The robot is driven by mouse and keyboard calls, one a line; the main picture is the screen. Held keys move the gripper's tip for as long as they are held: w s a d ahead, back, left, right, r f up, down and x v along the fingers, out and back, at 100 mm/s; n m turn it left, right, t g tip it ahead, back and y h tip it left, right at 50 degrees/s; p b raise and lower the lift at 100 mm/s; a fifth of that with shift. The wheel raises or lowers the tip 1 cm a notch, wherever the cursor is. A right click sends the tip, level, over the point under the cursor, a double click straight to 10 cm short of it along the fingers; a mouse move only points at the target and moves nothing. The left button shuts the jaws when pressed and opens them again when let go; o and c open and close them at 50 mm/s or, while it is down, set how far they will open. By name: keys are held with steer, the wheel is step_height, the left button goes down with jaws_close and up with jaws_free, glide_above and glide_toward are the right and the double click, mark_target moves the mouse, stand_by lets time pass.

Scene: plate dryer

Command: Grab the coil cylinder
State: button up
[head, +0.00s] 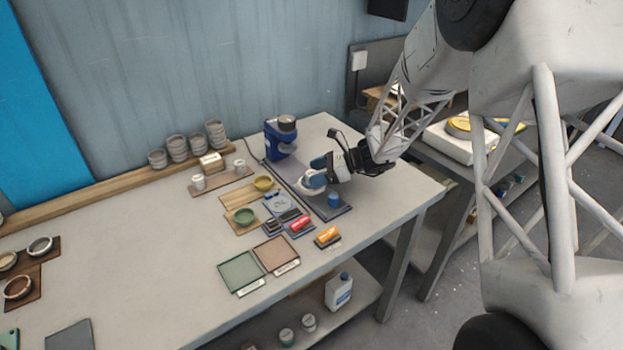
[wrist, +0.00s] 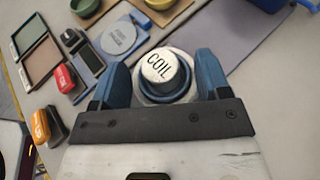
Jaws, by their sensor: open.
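The coil cylinder (wrist: 158,66) shows in the wrist view as a round white top marked "COIL", with a blue ring and a pale round rim around it. It sits between the two blue fingers of my gripper (wrist: 164,70), which are open on either side of it. I cannot tell whether either finger touches it.
A blue machine (head: 282,138) is behind.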

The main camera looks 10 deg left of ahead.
steer(key=c, duration=1.1)
steer(key=shift+o, duration=0.2)
steer(key=shift+r, duration=0.15)
steer(key=shift+r, duration=1.55)
steer(key=shift+s+d+r, duration=0.1)
steer(key=shift+s+d, duration=0.05)
steer(key=shift+s, duration=0.2)
steer(key=s+d, duration=0.3)
steer(key=s, duration=0.4)
steer(key=s+d+r, duration=0.1)
steer(key=s+d, duration=0.2)
steer(key=s, duration=0.4)
steer(key=shift+r, duration=0.2)
